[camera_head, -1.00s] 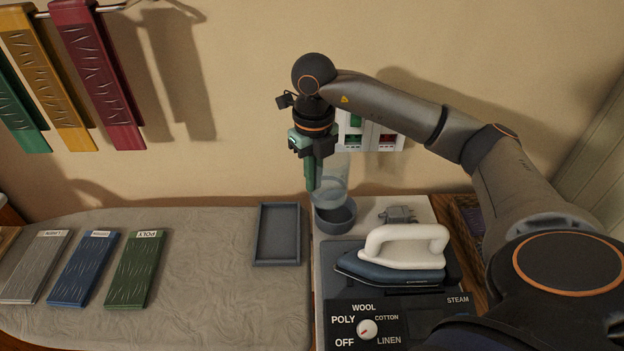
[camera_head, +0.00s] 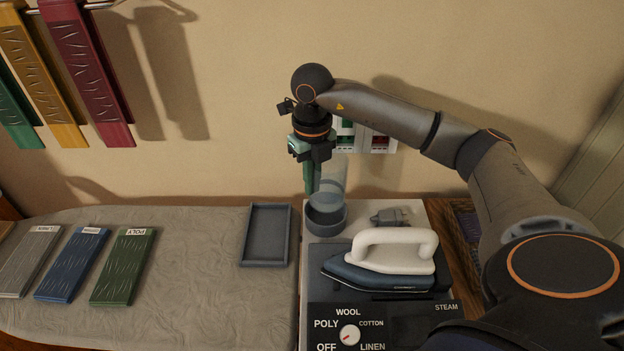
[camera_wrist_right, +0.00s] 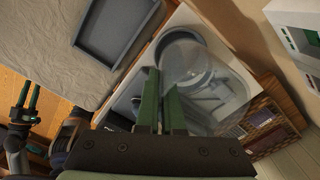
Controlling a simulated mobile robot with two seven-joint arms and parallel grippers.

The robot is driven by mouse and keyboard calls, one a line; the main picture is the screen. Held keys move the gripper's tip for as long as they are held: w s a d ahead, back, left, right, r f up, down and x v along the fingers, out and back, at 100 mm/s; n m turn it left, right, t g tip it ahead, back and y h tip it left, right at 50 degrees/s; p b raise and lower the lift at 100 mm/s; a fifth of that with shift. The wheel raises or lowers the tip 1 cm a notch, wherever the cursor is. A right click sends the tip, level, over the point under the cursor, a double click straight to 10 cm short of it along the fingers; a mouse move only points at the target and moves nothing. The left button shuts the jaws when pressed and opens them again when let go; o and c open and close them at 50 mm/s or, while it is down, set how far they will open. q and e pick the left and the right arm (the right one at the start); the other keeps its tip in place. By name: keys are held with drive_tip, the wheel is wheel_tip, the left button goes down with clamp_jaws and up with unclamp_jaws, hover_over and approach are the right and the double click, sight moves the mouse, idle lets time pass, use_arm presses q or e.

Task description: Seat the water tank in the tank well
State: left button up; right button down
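The water tank (camera_head: 334,172) is a clear, pale cylinder beside my right gripper's fingers. My right gripper (camera_head: 312,182) points down with its green fingers close together at the tank's left side, apparently shut on it. The tank well (camera_head: 326,222) is a dark round cup at the back of the ironing station. The tank's lower end overlaps the well's opening; I cannot tell whether it touches the bottom. The tank also shows in the right wrist view (camera_wrist_right: 188,62), right of the fingers. My left gripper (camera_wrist_right: 28,98) shows small at that view's left edge, its green fingers apart and empty.
A white-framed panel (camera_head: 366,136) is on the wall behind.

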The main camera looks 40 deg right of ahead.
sight(312, 205)
drive_tip(key=shift+f+b, duration=2.25)
drive_tip(key=shift+f, duration=1.1)
drive_tip(key=shift+f, duration=0.15)
drive_tip(key=c, duration=1)
unclamp_jaws()
wheel_tip(312, 205, up, 12)
drive_tip(key=shift+f+p, duration=0.15)
drive_tip(key=shift+p, duration=0.15)
drive_tip(key=shift+r, duration=0.45)
drive_tip(key=shift+s+f, duration=0.1)
